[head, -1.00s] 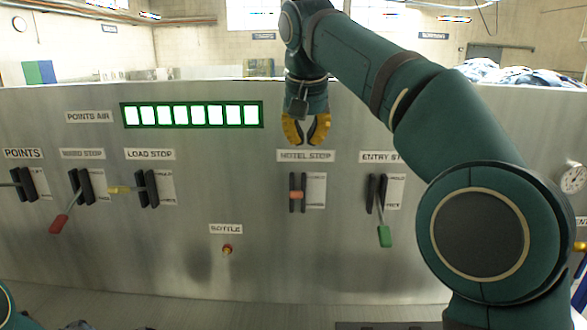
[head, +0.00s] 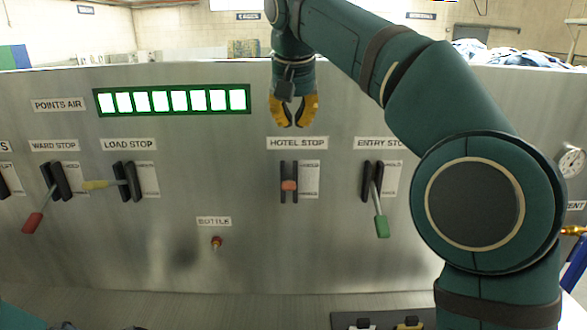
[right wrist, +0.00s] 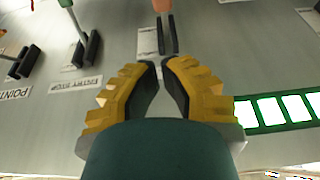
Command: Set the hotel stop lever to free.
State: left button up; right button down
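The hotel stop lever (head: 289,185) has a salmon-orange handle in a black slotted bracket, below the HOTEL STOP label (head: 297,143). The handle points out toward the head camera. A small white plate (head: 309,180) beside it carries print too small to read. My right gripper (head: 293,124) hangs fingers down just above the label, apart from the lever. Its yellow fingers are parted with nothing between them. In the right wrist view the fingertips (right wrist: 163,62) have a narrow gap, and the lever (right wrist: 160,8) shows beyond them at the top. My left gripper is out of view.
The load stop lever (head: 95,185) is yellow, the ward stop lever (head: 33,221) red and the entry stop lever (head: 382,226) green. A lit indicator row (head: 172,100) is at upper left. A small red bottle knob (head: 216,242) sits lower. The panel front below the hotel lever is clear.

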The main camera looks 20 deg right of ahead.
aim_at(289, 183)
jog(key=b+x, duration=0.1)
jog(key=x, duration=0.7)
jog(key=shift+d+f, duration=0.1)
jog(key=shift+f, duration=0.15)
jog(key=shift+s+a+f, duration=0.2)
jog(key=shift+s+f, duration=0.35)
jog(key=shift+f, duration=0.35)
jog(key=shift+s+a+f+b, duration=0.1)
jog(key=shift+s+f+b, duration=0.25)
jog(key=shift+f, duration=0.25)
jog(key=shift+f, duration=0.1)
